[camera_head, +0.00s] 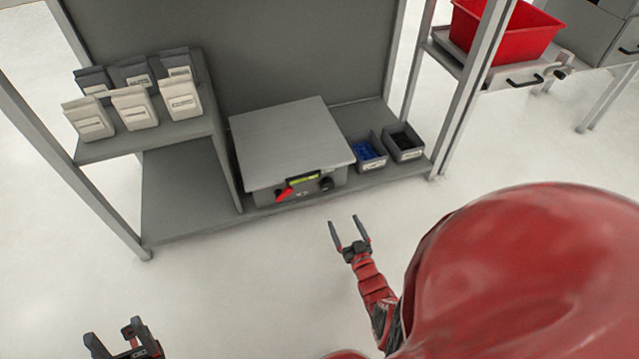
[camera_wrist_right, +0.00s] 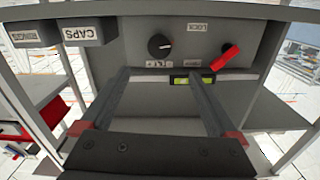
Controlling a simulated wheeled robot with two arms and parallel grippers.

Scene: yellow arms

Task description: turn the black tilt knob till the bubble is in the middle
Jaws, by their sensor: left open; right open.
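The black tilt knob (camera_head: 326,183) is on the front face of a grey box with a flat metal top (camera_head: 290,140). In the right wrist view the knob (camera_wrist_right: 159,46) has a white pointer mark. A yellow-green level vial (camera_head: 303,179) sits beside the knob; it also shows in the right wrist view (camera_wrist_right: 195,78), but I cannot tell where its bubble is. A red lever (camera_head: 284,194) is on the same face. My right gripper (camera_head: 345,222) is open and empty, in front of the box and apart from the knob. My left gripper (camera_head: 112,335) is open and empty at lower left.
The box stands on a low grey shelf (camera_head: 185,195). Two small bins (camera_head: 404,146) stand right of it. Several labelled containers (camera_head: 133,107) stand on a raised shelf at left. A red crate (camera_head: 500,30) is at upper right. The floor in front is clear.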

